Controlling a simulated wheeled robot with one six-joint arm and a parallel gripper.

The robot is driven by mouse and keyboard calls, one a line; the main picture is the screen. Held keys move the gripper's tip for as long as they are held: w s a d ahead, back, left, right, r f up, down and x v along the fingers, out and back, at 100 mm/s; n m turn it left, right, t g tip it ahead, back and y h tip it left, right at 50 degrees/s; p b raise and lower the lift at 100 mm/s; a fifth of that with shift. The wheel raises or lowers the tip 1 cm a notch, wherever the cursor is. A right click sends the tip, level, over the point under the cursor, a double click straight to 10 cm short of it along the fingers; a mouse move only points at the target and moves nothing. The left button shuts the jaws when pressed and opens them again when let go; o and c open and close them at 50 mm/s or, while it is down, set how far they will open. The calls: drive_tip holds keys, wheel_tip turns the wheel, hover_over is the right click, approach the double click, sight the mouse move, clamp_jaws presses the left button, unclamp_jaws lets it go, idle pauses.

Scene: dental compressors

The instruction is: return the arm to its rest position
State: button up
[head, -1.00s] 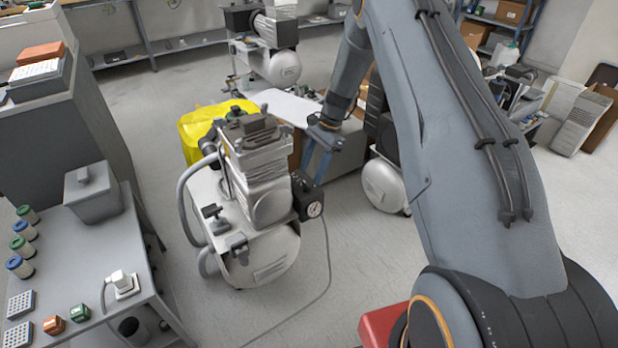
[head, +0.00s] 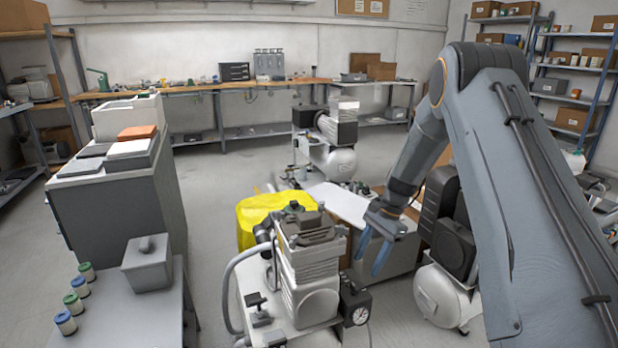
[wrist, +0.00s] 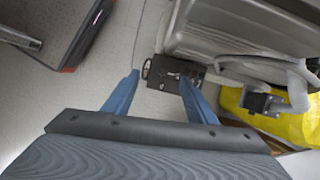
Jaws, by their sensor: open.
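My gripper (head: 372,256) hangs from my arm at the middle right of the head view, its blue fingers pointing down. It is open and empty, just right of the near compressor (head: 308,262). In the wrist view my gripper (wrist: 158,92) shows its two blue fingers spread apart. The compressor's black box with a gauge (wrist: 178,74) appears beyond and between the fingertips. The same gauge box (head: 355,306) stands on the compressor's right side in the head view. I cannot tell the exact gap between fingers and box.
A grey table with jars (head: 142,325) and a dark cabinet (head: 120,215) stand at the left. A yellow cover (head: 256,213) lies behind the near compressor. Another compressor (head: 440,295) is right of my gripper, one (head: 332,150) farther back.

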drive_tip(key=s+a+r+n+h+p, duration=0.2)
drive_tip(key=s+r+n+p, duration=0.35)
drive_tip(key=s+r, duration=0.95)
drive_tip(key=s+r+n+h+p, duration=0.1)
drive_tip(key=s+r+n, duration=0.2)
drive_tip(key=s, duration=0.6)
drive_tip(key=s+r+n+t+p, duration=0.1)
drive_tip(key=s+r+n, duration=0.3)
drive_tip(key=s, duration=0.6)
drive_tip(key=shift+s+a+r+h+p, duration=0.2)
drive_tip(key=shift+a+r+h+p, duration=0.3)
drive_tip(key=shift+p, duration=0.3)
drive_tip(key=shift+d+n, duration=0.15)
drive_tip(key=shift+n, duration=0.1)
